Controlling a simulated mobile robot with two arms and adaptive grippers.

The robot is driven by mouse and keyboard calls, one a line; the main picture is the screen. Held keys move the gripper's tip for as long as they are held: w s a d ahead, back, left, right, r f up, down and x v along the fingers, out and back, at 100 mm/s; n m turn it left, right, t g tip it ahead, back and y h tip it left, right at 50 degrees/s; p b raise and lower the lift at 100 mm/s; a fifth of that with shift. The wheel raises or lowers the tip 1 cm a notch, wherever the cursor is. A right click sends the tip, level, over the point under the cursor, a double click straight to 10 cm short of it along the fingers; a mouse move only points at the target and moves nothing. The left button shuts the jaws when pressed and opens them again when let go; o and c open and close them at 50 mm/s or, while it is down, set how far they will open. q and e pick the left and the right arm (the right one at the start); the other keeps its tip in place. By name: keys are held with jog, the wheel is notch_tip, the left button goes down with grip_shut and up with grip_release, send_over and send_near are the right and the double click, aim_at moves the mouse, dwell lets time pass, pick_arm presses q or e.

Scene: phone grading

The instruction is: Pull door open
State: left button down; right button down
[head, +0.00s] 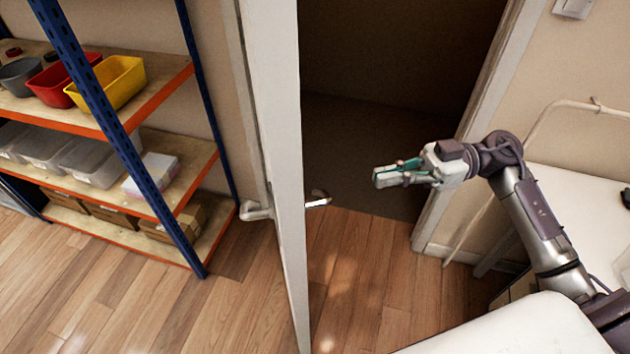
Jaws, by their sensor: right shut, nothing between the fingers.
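The white door (277,130) stands open into the room, seen nearly edge-on, left of the dark doorway (385,90). A lever handle (257,211) shows on its left face, and another handle (318,201) shows on its right face. My right gripper (377,178) is shut and empty. It hangs in front of the doorway, to the right of the door and its handle, apart from both. My left gripper is not in view.
A shelf rack (130,160) with blue posts and several bins stands left of the door. A white table (585,210) stands at the right by the wall. The door frame (470,130) is behind my right arm. The wooden floor (365,260) before the doorway is clear.

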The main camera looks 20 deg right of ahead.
jog(key=w+a+p, duration=0.1)
jog(key=a+p, duration=0.3)
jog(key=a, duration=0.8)
jog(key=shift+w, duration=0.1)
